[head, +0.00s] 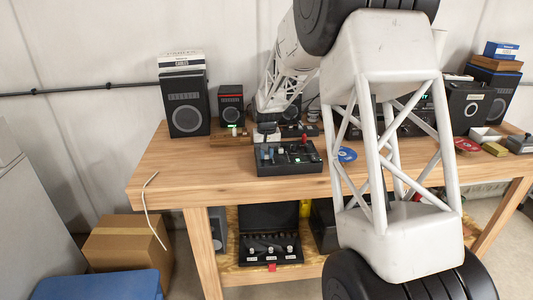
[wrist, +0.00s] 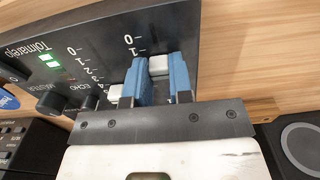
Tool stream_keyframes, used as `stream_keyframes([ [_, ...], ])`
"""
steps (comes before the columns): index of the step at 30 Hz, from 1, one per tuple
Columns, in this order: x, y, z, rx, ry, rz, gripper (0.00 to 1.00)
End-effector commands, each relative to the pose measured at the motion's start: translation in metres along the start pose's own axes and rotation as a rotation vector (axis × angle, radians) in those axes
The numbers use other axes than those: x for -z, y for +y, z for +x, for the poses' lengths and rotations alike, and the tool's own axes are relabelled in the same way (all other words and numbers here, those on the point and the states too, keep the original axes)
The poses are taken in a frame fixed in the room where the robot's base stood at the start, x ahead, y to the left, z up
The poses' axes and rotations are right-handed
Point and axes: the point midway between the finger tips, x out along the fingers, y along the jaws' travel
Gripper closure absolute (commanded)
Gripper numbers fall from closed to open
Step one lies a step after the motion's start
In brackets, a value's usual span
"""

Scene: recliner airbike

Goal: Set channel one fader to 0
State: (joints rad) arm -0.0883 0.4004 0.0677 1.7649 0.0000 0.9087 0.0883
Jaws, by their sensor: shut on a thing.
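The black mixer (head: 290,164) lies on the wooden workbench in the head view. In the wrist view its panel (wrist: 95,25) shows two fader scales, green lit buttons and knobs marked MASTER and ECHO. My gripper (wrist: 158,80) has its blue fingers shut on a white fader cap (wrist: 158,64), beside the scale with 0 and 1 visible. The rest of that scale is hidden by the fingers. A second white fader cap (wrist: 115,91) sits left of my fingers, low on its scale. No channel number is legible. In the head view the gripper is small and partly unclear.
The workbench (head: 170,165) has clear wood left of the mixer. Speakers (head: 186,104) stand at the back left. A blue disc (head: 346,154) lies right of the mixer. In the wrist view a dark speaker-like object (wrist: 295,145) sits at lower right.

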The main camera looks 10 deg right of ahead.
Motion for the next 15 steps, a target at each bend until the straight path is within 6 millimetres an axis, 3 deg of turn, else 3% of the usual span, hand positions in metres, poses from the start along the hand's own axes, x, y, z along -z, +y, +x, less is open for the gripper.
stream_keyframes([
  [15,-0.033,0.000,-0.001,0.000,0.000,0.000,1.00],
])
